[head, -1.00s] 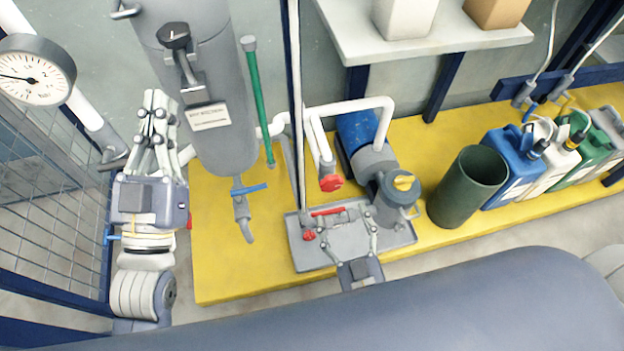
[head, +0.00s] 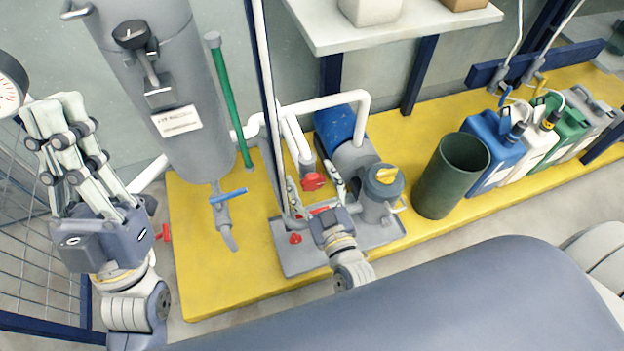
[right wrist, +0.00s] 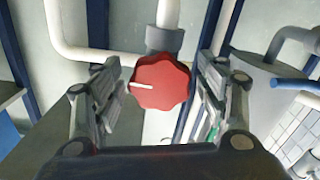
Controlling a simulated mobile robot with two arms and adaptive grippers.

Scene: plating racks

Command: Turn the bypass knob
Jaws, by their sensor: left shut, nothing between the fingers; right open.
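A round red scalloped knob (head: 313,181) with a white mark sits at the lower end of a white pipe. In the right wrist view the knob (right wrist: 160,82) is centred between my open fingers, with a gap visible on both sides. My right gripper (head: 314,182) is open around or just in front of the knob; the exact depth is unclear. My left gripper (head: 56,105) is shut and empty at the far left, well away from the knob.
A pump with a yellow cap (head: 386,175) stands right of the knob. A small red valve (head: 295,239) is on the grey tray (head: 300,262). A grey tank (head: 170,80), green tube (head: 229,100) and blue-handled valve (head: 228,195) are to the left. A thin post passes close by.

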